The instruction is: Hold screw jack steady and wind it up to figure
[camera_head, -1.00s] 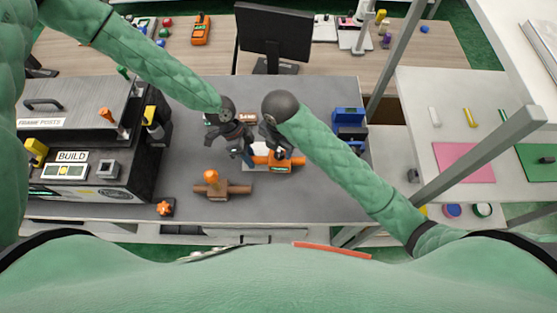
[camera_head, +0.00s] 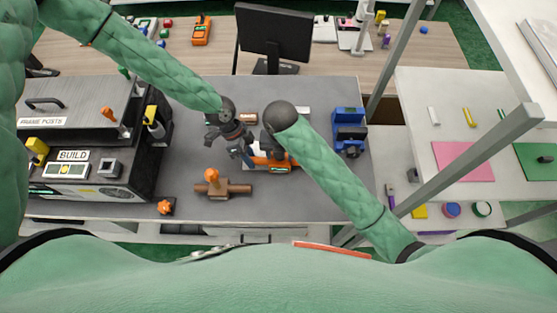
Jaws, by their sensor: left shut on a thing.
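The screw jack (camera_head: 280,168) looks like the orange unit with a small green display near the middle of the dark bench. Its figure is too small to read, and my grippers cover much of it. My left gripper (camera_head: 247,160) reaches in from the upper left and is shut at the jack's left side, apparently on its body. My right gripper (camera_head: 279,155) is just above the jack's right part. Its fingers are hidden under my own wrist, so I cannot tell whether they grip the jack's handle.
A brown fixture with an orange knob (camera_head: 222,189) stands front left of the jack, with an orange star knob (camera_head: 165,207) farther left. A dark BUILD cabinet (camera_head: 100,185) fills the left. A blue device (camera_head: 348,128) stands right, and a monitor (camera_head: 273,32) behind.

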